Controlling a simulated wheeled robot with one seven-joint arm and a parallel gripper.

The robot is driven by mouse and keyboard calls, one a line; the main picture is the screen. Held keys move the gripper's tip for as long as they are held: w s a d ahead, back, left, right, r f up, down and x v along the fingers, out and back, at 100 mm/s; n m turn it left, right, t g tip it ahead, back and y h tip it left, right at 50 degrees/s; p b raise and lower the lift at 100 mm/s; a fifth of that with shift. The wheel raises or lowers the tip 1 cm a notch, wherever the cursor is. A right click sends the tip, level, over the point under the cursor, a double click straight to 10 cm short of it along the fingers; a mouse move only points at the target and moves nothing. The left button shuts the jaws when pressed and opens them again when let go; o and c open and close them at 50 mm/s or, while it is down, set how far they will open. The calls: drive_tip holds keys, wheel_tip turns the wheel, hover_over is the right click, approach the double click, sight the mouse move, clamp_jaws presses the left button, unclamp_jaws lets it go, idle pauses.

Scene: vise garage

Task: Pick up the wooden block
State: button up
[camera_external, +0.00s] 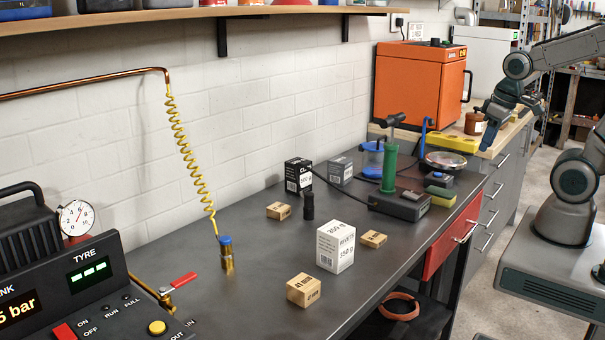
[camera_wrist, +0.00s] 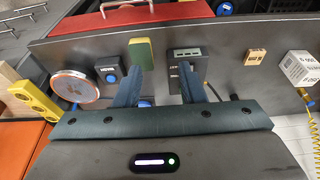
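Three small tan wood-coloured blocks with dark printing stand apart on the dark bench: one at the back (camera_external: 279,211), one at the right (camera_external: 373,239) and one at the front (camera_external: 303,290). Which one the task means I cannot tell. One tan block (camera_wrist: 256,57) also shows at the right in the wrist view. My gripper (camera_wrist: 159,70) is open, with its two blue fingers apart and nothing seen held. In the external view it hangs at the upper right, near the orange cabinet and the yellow piece, well away from the blocks.
A white printed box (camera_external: 335,247) stands between the front and right blocks. Black (camera_external: 298,175) and grey boxes, a dark cylinder (camera_external: 308,206), a green-handled device (camera_external: 389,168) and a scale (camera_external: 445,162) stand behind. A yellow coiled hose (camera_external: 185,145) hangs to a brass fitting.

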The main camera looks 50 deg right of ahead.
drive_tip(key=o, duration=0.8)
drive_tip(key=shift+c, duration=0.2)
